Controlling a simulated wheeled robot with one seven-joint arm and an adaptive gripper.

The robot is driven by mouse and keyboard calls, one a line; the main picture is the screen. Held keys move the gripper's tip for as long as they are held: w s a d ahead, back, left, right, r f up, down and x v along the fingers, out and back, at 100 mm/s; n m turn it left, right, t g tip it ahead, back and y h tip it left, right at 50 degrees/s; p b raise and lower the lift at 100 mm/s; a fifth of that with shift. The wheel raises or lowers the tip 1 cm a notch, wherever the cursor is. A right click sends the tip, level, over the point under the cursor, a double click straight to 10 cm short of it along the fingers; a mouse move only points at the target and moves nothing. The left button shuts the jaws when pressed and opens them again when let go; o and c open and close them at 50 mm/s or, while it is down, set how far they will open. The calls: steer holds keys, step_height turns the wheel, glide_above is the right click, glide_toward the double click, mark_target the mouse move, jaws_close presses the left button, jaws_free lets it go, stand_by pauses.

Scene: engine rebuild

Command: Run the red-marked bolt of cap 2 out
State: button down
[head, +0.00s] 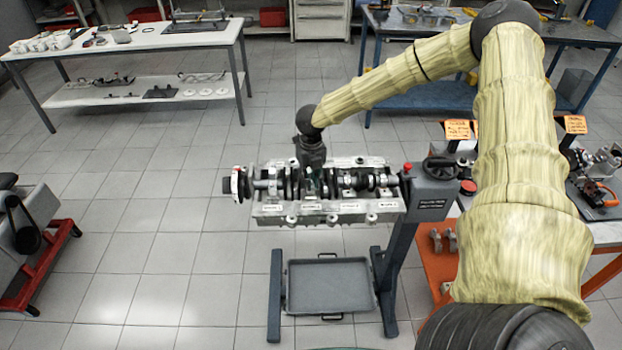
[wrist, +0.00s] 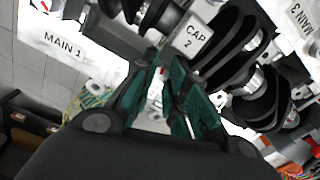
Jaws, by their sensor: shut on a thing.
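The engine block (head: 328,209) lies on a stand with its crankshaft facing up. My arm reaches over it and my gripper (head: 313,184) points down at the crankshaft, left of the block's middle. In the wrist view, cap 2 (wrist: 194,36) shows its "CAP 2" label just beyond the green fingertips (wrist: 165,70). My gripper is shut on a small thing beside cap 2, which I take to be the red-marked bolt. The fingers hide most of it, so I cannot tell how far out it stands.
Dark crankshaft webs (wrist: 232,50) stand close to the right of the fingers. A "MAIN 1" label (wrist: 62,45) is at the left. A grey tray (head: 328,286) sits low under the block. An orange-topped cart (head: 432,262) and the stand's post (head: 396,250) are at the right.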

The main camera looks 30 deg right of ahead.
steer(key=c, duration=1.4)
jaws_free()
steer(key=shift+d, duration=0.1)
step_height(320, 180, up, 12)
steer(key=shift+f, duration=0.1)
steer(key=shift+c, duration=0.5)
